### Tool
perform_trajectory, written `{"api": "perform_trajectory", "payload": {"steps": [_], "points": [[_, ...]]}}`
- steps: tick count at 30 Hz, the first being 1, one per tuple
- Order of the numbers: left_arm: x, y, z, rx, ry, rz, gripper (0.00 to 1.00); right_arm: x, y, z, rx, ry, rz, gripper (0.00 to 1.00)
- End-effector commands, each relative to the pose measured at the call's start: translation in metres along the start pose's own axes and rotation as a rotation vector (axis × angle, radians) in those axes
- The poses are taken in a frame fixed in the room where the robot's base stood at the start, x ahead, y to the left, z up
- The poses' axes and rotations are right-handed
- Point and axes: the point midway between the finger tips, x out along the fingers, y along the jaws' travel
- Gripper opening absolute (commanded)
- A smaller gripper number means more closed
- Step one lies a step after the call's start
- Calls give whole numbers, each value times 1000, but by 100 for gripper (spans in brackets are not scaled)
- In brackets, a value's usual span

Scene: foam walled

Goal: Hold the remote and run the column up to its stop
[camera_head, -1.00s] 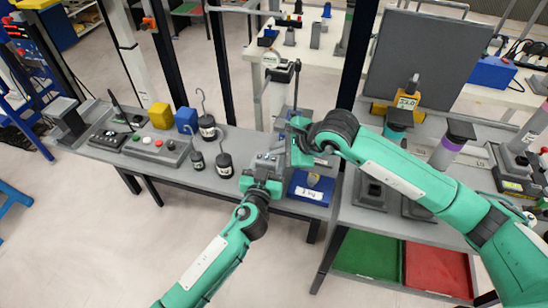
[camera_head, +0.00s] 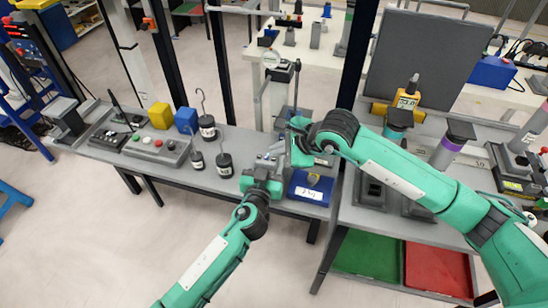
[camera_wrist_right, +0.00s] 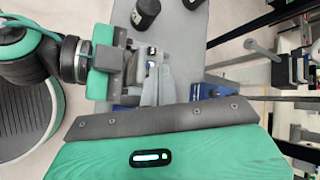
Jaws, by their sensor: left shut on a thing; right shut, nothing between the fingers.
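My left gripper (camera_head: 263,180) is shut on a small grey thing that I take to be the remote (camera_head: 270,158). Much of it is hidden by the grippers. The left gripper also shows at upper left in the right wrist view (camera_wrist_right: 112,60). My right gripper (camera_head: 298,150) is shut and empty, close beside the held remote; whether it touches is unclear. Its grey fingers (camera_wrist_right: 152,88) show in the wrist view. A yellow readout unit (camera_head: 407,102) with a dark top stands before a dark grey panel at the right; I cannot tell for sure whether it is the column.
A blue box with a white kg label (camera_head: 308,190) sits just right of the grippers. Hooked dark weights (camera_head: 223,163), a control box (camera_head: 158,147), and yellow (camera_head: 160,116) and blue (camera_head: 186,120) blocks stand on the left bench. Green and red trays (camera_head: 437,268) lie below the right bench.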

Motion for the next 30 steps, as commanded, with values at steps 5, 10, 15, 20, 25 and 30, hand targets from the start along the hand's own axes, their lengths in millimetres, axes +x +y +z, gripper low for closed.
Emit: {"api": "perform_trajectory", "payload": {"steps": [5, 10, 15, 20, 25, 30], "points": [[0, 0, 0, 0, 0, 0, 28, 0, 0, 0, 0, 0, 0, 0], [0, 0, 0, 0, 0, 0, 28, 0, 0, 0, 0, 0, 0, 0], [0, 0, 0, 0, 0, 0, 28, 0, 0, 0, 0, 0, 0, 0], [0, 0, 0, 0, 0, 0, 28, 0, 0, 0, 0, 0, 0, 0], [0, 0, 0, 0, 0, 0, 28, 4, 3, -3, 1, 1, 1, 0], [0, 0, 0, 0, 0, 0, 28, 6, 5, -4, 0, 1, 0, 0]]}}
